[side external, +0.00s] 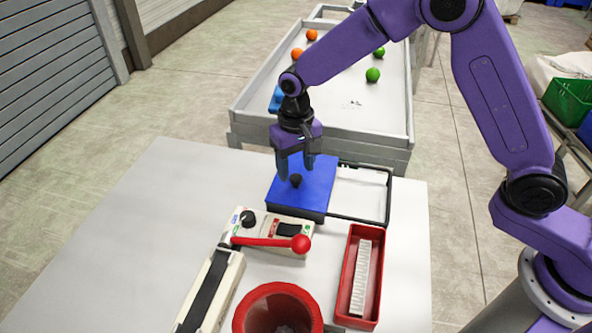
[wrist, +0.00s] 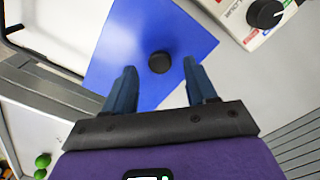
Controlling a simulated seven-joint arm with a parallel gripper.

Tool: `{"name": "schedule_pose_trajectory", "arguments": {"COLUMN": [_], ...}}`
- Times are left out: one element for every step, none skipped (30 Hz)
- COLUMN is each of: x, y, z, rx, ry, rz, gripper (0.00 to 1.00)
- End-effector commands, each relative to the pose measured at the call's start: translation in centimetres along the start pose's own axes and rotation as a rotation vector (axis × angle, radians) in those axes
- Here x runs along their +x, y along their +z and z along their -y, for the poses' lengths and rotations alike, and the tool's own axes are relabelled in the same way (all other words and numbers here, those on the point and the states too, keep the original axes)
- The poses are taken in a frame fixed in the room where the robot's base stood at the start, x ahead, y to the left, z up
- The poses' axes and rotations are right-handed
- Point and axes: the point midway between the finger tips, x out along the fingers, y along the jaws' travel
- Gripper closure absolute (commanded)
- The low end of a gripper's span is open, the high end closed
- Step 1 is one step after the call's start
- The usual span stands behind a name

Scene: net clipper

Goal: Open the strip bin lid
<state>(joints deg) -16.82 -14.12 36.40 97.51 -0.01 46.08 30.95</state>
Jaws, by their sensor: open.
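The strip bin lid is a flat blue plate (side external: 315,195) with a round black knob (side external: 295,180), lying on a dark box on the grey table. In the wrist view the blue lid (wrist: 195,30) and its knob (wrist: 159,62) fill the middle. My gripper (side external: 296,174) is above the lid, pointing down, with its two blue fingers apart. In the wrist view my gripper (wrist: 160,78) is open, with the knob lying between and slightly beyond the fingertips. No contact with the knob can be made out.
A black-rimmed frame (side external: 388,197) adjoins the lid on the right. A clipper machine with a red lever (side external: 265,242) stands in front. A red tray (side external: 347,270) holds a white strip, and a red bucket (side external: 245,318) stands nearby. The table's left side (side external: 150,230) is clear.

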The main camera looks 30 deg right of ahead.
Motion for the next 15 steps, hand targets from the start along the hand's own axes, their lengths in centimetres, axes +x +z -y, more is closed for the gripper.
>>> {"name": "schedule_pose_trajectory", "arguments": {"x": [0.7,1.0,1.3,1.5,1.7,1.9,2.0,2.0,2.1,2.1,2.1,2.1,2.1,2.1,2.1], "y": [0.0,0.0,0.0,0.0,0.0,0.0,0.0,0.0,0.0,0.0,0.0,0.0,0.0,0.0,0.0], "z": [0.0,0.0,0.0,0.0,0.0,0.0,0.0,0.0,0.0,0.0,0.0,0.0,0.0,0.0,0.0], "rx": [0.000,0.000,0.000,0.000,0.000,0.000,0.000,0.000,0.000,0.000,0.000,0.000,0.000,0.000,0.000], "ry": [0.002,0.001,0.001,0.001,0.001,0.001,0.000,0.000,0.000,0.000,0.000,0.000,0.000,0.000,0.000], "rz": [0.003,0.002,0.002,0.002,0.002,0.001,0.001,0.000,0.000,0.000,0.000,0.000,0.000,0.000,0.000], "gripper": [0.43,0.43,0.43,0.43,0.43,0.43,0.43,0.43,0.43,0.43,0.43,0.43,0.43,0.43,0.43]}}
